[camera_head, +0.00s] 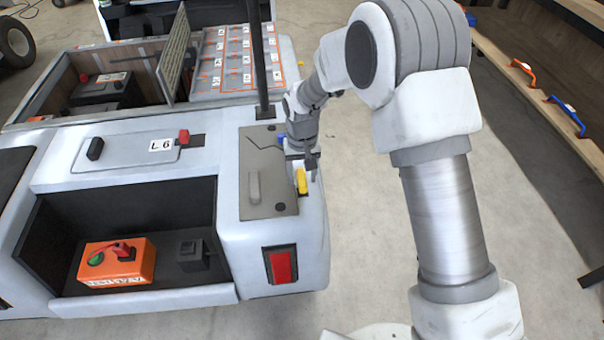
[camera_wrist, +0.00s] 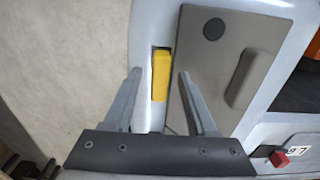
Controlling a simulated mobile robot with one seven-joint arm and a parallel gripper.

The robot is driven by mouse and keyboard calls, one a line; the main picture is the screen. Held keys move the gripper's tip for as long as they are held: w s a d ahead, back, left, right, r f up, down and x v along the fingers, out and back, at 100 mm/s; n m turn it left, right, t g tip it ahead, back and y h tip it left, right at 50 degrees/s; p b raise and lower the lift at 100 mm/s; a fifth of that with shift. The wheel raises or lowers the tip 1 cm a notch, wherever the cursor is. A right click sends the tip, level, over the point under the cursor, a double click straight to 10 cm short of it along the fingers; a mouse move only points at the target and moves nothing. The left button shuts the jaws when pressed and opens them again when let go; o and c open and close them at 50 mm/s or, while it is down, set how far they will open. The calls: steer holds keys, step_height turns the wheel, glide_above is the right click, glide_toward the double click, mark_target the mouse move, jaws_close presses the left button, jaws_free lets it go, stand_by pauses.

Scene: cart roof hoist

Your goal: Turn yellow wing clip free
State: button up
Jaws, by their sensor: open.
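The yellow wing clip (camera_head: 301,181) sits at the right edge of the grey plate (camera_head: 266,200) on the cart's rear corner. My gripper (camera_head: 312,165) is close above the clip in the head view. In the wrist view my gripper (camera_wrist: 159,73) is open, with one finger on each side of the clip. Gaps show between the clip and both fingers. I cannot tell how far above the clip the fingertips are.
A grey handle (camera_head: 253,187) stands on the plate. An orange box (camera_head: 117,264) lies in the open bay below. Bare floor (camera_head: 370,220) is free to the right.

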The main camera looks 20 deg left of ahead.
mark_target(302, 178)
step_height(302, 178, up, 17)
steer(key=p, duration=0.4)
steer(key=shift+r, duration=0.2)
